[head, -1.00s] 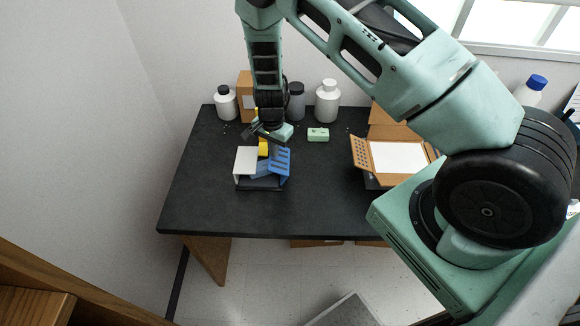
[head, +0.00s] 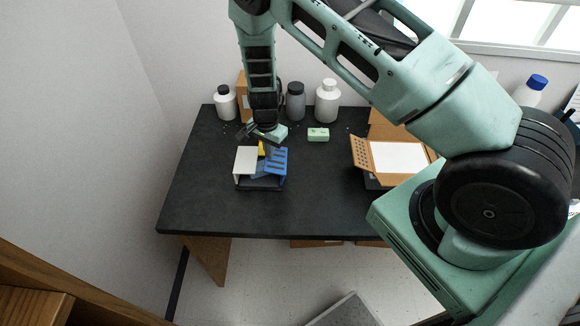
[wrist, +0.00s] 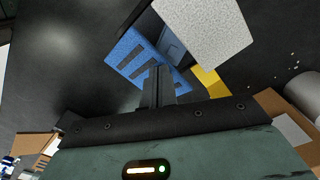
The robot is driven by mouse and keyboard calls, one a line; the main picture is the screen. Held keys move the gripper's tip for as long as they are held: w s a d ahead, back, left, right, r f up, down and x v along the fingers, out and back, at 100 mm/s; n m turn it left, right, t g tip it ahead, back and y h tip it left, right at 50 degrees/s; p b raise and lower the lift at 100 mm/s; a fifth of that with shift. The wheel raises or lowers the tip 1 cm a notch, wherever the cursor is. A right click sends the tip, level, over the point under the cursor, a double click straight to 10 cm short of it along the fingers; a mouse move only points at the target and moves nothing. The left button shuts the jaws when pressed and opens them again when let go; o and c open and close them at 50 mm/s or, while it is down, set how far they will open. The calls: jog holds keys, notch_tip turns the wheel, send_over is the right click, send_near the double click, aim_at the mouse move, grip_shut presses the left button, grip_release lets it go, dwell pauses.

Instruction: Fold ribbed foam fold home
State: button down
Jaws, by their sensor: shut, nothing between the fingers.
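A small folding piece sits on the dark table, with a dark base (head: 262,187). It has a pale grainy panel (head: 246,158) on the left, a slotted blue panel (head: 272,168) on the right and a yellow panel (head: 261,150) at the back. In the wrist view, the blue panel (wrist: 132,52), pale panel (wrist: 208,28) and yellow panel (wrist: 212,83) show close ahead. My gripper (wrist: 158,76) is shut and empty, its tips over the edge of the blue panel. I cannot tell whether they touch. In the head view my gripper (head: 269,147) covers part of the yellow panel.
Several bottles, including a white one (head: 327,100), line the back of the table (head: 320,205). A green block (head: 318,134) lies right of my gripper. An open cardboard box (head: 362,153) with a white sheet stands farther right. The table's front middle is clear.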

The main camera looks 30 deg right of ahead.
jog(key=shift+a+f, duration=0.1)
jog(key=shift+w+a+f+b, duration=0.3)
jog(key=shift+w+a, duration=0.05)
jog(key=shift+a, duration=0.1)
jog(key=shift+a+f, duration=0.1)
jog(key=shift+f, duration=0.05)
jog(key=shift+w+a+f+b, duration=0.15)
jog(key=shift+w+f+b, duration=0.05)
jog(key=shift+b, duration=0.1)
notch_tip(320, 180, up, 7)
jog(key=p, duration=0.4)
jog(key=shift+p, duration=0.35)
dwell(0.3)
jog(key=shift+a+r, duration=0.1)
dwell(0.4)
